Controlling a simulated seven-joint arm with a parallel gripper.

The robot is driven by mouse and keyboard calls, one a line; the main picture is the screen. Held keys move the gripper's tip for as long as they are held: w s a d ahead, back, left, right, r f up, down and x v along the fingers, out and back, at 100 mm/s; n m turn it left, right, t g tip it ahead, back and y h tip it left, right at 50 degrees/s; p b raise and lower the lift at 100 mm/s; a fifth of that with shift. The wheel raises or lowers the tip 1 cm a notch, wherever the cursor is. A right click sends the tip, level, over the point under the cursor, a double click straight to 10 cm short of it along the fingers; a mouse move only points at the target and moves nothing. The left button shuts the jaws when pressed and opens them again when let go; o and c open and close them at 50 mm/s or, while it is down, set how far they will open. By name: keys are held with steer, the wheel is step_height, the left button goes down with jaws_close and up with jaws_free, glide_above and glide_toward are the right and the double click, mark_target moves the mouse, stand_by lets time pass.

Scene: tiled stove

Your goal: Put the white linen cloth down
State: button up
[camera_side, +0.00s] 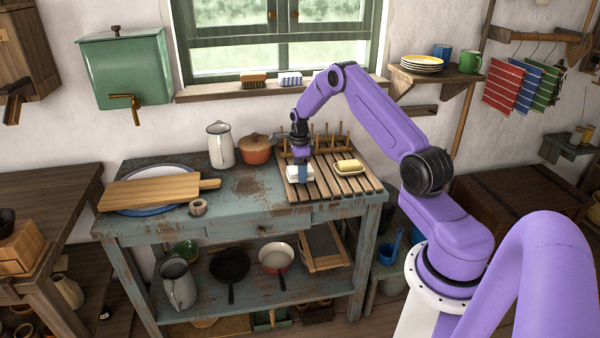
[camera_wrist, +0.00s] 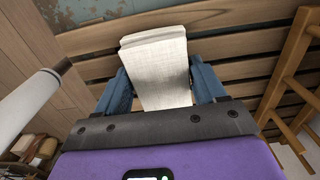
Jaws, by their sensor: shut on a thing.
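The white linen cloth (camera_wrist: 158,70) is a small folded block between the two blue fingers of my gripper (camera_wrist: 160,92) in the wrist view. My gripper is shut on it. In the side view the cloth (camera_side: 293,174) shows at the left part of the slatted wooden rack (camera_side: 327,187), with my gripper (camera_side: 302,176) pointing down at it. The slats lie just beneath the cloth. I cannot tell whether the cloth touches them.
A yellow block on a dish (camera_side: 349,167) sits on the rack to the right. Wooden pegs (camera_side: 327,138) rise at the rack's back. A brown lidded pot (camera_side: 256,149) and white jug (camera_side: 221,145) stand left. The worn blue tabletop (camera_side: 250,195) has bare room left of the rack.

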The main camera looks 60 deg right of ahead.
step_height(320, 180, up, 2)
steer(key=shift+r, duration=0.2)
steer(key=s+a+r, duration=0.7)
steer(key=s+r, duration=0.3)
steer(key=s, duration=0.2)
steer(key=s+a+f+n, duration=0.1)
steer(key=s+a+n, duration=0.2)
steer(key=a+n, duration=2)
steer(key=n, duration=0.4)
stand_by(1.0)
